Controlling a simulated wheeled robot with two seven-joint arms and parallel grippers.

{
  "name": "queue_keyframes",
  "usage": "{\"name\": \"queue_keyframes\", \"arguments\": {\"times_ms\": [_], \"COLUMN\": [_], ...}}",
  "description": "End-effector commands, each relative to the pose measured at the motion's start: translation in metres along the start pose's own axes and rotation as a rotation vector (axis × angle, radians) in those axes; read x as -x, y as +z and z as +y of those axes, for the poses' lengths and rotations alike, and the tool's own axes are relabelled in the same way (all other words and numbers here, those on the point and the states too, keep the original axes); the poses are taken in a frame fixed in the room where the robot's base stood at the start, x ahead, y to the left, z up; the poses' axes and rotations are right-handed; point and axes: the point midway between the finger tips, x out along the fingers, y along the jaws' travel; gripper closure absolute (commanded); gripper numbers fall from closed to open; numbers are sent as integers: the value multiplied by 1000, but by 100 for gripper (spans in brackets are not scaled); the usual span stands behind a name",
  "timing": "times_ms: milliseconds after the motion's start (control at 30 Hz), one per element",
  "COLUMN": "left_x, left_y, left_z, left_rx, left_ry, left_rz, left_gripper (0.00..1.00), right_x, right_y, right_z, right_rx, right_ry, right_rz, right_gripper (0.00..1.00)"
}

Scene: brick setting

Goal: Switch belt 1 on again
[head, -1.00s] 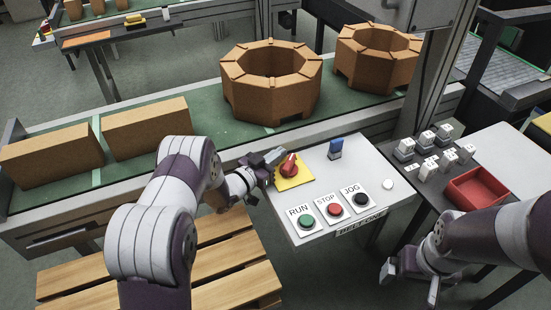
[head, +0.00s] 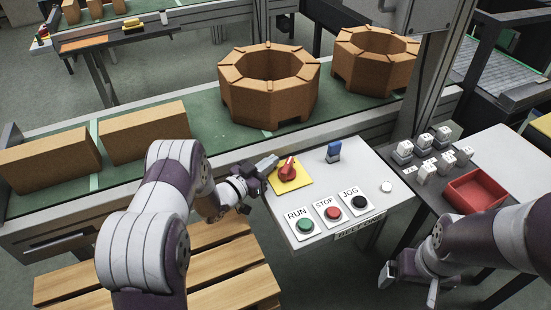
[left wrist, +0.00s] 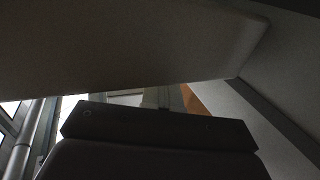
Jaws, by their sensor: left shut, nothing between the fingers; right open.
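The control panel of belt 1 (head: 348,169) stands in front of the belt. On it are a red rotary switch (head: 287,170) on a yellow plate, a green RUN button (head: 305,226), a red STOP button (head: 333,213) and a black JOG button (head: 359,202). A blue switch (head: 334,152) stands at the back. My left gripper (head: 268,165) is shut and empty, at the left side of the red switch; whether it touches cannot be told. The left wrist view is dark, mostly filled by a close grey surface. My right gripper (head: 405,275) is open, right of and below the panel.
The green belt (head: 200,130) carries brown blocks (head: 145,131) and two octagonal brown rings (head: 268,92). A side table (head: 510,150) holds a red tray (head: 475,190) and several small grey-white pieces (head: 425,150). A wooden pallet (head: 220,270) lies below.

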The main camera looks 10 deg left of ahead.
Motion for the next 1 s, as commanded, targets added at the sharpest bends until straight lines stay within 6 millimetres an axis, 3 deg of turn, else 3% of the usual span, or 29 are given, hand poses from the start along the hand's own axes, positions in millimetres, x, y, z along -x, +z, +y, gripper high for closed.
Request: {"name": "queue_keyframes", "arguments": {"times_ms": [200, 433, 600, 1000], "left_x": [52, 91, 100, 100], "left_y": [0, 0, 0, 0], "left_z": [-1, -1, 0, 0], "left_rx": [2, 0, -1, -1], "left_ry": [-4, -2, 0, 0], "left_rz": [0, 0, 1, 1], "left_gripper": [100, 100, 100, 100], "right_x": [1, 1, 1, 1], "right_y": [0, 0, 0, 0], "right_z": [0, 0, 0, 0], "right_rx": [0, 0, 0, 0], "right_ry": [0, 0, 0, 0], "right_rz": [0, 0, 0, 0], "right_gripper": [2, 2, 2, 2]}}
